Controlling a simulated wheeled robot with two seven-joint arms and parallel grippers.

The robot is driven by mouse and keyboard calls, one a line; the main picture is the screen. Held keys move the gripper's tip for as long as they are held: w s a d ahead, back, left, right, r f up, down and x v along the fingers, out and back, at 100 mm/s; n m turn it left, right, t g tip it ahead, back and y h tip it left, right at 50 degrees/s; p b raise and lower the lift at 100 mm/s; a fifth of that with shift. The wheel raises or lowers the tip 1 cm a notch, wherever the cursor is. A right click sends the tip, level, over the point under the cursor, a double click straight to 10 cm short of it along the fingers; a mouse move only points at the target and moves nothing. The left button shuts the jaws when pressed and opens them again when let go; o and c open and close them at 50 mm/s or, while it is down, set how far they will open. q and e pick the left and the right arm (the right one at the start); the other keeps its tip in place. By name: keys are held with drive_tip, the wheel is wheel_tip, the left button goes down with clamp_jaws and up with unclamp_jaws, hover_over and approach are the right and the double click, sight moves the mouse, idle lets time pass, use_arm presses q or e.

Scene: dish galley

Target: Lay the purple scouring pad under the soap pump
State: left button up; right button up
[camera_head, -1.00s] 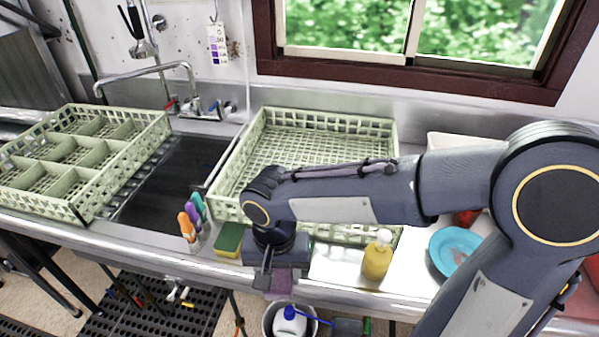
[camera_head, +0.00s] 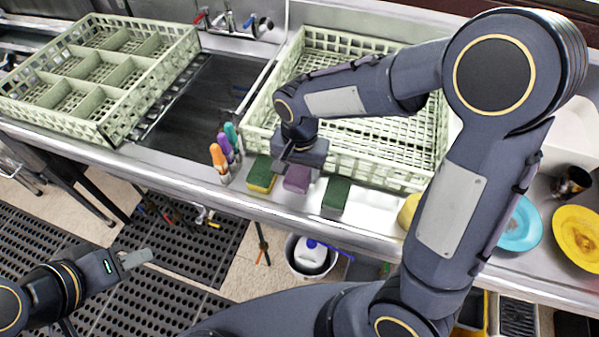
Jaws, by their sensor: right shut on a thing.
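The purple scouring pad (camera_head: 297,178) is in the jaws of my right gripper (camera_head: 296,164), at the front strip of the counter. It is between a yellow-and-green sponge (camera_head: 261,177) and a dark green pad (camera_head: 336,195). I cannot tell whether it touches the counter. The yellow soap pump (camera_head: 408,209) stands further right on the counter; my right arm hides most of it, including its pump head. My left gripper (camera_head: 136,259) is low at the left, above the floor mats and away from the counter; its jaw gap is unclear.
A green dish rack (camera_head: 352,165) stands behind the pads, and a divided rack (camera_head: 107,133) is at the left. Coloured-handled brushes (camera_head: 221,156) stand left of the sponge. A blue plate (camera_head: 520,226) and yellow plate (camera_head: 577,238) lie right. A bucket (camera_head: 310,258) is below.

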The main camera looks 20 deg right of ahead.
sight(299, 177)
drive_tip(key=shift+w+d+f, duration=0.1)
drive_tip(key=shift+w+f, duration=0.45)
drive_tip(key=shift+f, duration=0.1)
drive_tip(key=f, duration=0.3)
drive_tip(key=shift+w+f, duration=0.2)
drive_tip(key=shift+f, duration=0.1)
drive_tip(key=shift+f, duration=0.2)
drive_tip(key=o, duration=0.9)
drive_tip(key=shift+o, duration=0.2)
drive_tip(key=shift+r, duration=0.15)
